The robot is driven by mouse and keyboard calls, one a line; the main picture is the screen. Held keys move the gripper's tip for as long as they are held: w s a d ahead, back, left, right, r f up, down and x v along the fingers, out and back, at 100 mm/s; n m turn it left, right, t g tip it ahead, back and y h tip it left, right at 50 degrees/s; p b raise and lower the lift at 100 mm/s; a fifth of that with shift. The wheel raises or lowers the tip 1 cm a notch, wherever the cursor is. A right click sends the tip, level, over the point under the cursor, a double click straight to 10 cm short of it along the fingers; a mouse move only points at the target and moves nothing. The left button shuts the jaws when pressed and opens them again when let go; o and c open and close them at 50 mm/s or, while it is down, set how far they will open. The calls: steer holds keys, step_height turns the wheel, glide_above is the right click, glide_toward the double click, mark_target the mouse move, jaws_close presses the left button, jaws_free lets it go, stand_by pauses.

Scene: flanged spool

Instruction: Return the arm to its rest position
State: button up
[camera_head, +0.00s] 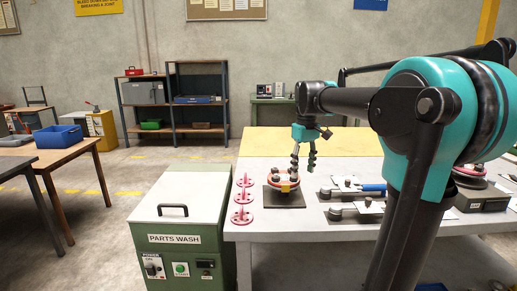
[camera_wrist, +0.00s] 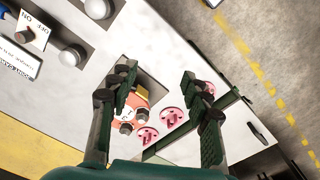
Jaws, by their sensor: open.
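My gripper (camera_head: 303,162) hangs from my arm above the grey workbench, fingers pointing down. It is open, with two dark fingers spread apart and nothing held between them in the wrist view (camera_wrist: 165,90). A reddish flanged spool (camera_head: 283,178) with dark knobs and a yellow part sits on a dark square plate (camera_head: 284,199), just below and left of the fingertips. The spool also shows in the wrist view (camera_wrist: 127,112), partly hidden behind the left finger. I cannot tell the exact gap between fingertips and spool.
Pink spiked stands (camera_head: 242,198) line the bench's left edge. Metal fixtures (camera_head: 348,186) and a blue-handled tool (camera_head: 374,187) lie to the right. A green parts washer (camera_head: 180,215) stands left of the bench. The yellow strip (camera_head: 330,141) behind is clear.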

steer(key=s+d+f+m+t, duration=0.2)
steer(key=s+f+m, duration=0.1)
steer(key=s+f, duration=0.7)
steer(key=s+d+f+m+t, duration=0.2)
steer(key=s+f+m, duration=0.1)
steer(key=s+f, duration=0.8)
step_height(320, 180, down, 5)
steer(key=shift+f, duration=0.1)
stand_by(0.5)
